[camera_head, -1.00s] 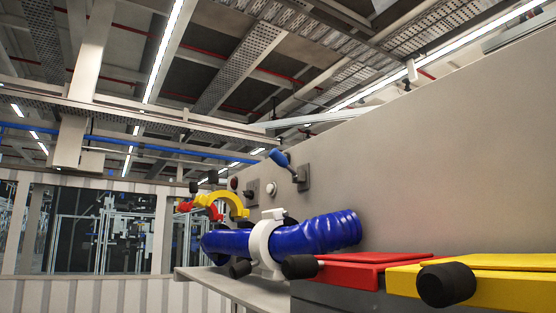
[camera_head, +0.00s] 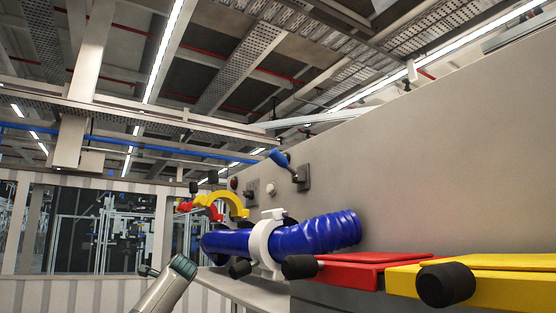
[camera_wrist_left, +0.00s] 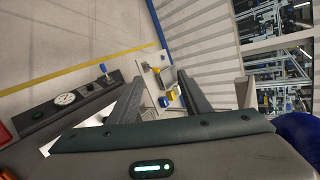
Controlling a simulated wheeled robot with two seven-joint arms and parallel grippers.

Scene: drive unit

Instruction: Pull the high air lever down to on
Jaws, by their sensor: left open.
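The lever (camera_head: 284,163) has a blue handle on a dark square wall mount (camera_head: 303,177) on the grey panel; the handle slants up and to the left. My left arm (camera_head: 168,288) shows at the bottom of the head view, below and left of the lever and clear of it. In the left wrist view my left gripper (camera_wrist_left: 160,97) has its two dark fingers apart with nothing held. A small blue-tipped lever (camera_wrist_left: 103,68) stands on a dark box in that view; I cannot tell if it is the same one. My right gripper is not in view.
A thick blue hose (camera_head: 318,232) with a white clamp (camera_head: 265,243) runs below the lever. Yellow and red curved parts (camera_head: 235,203) stick out left of it. Red (camera_head: 360,268) and yellow (camera_head: 500,280) blocks with black knobs jut out at the lower right. A round gauge (camera_wrist_left: 65,98) shows in the wrist view.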

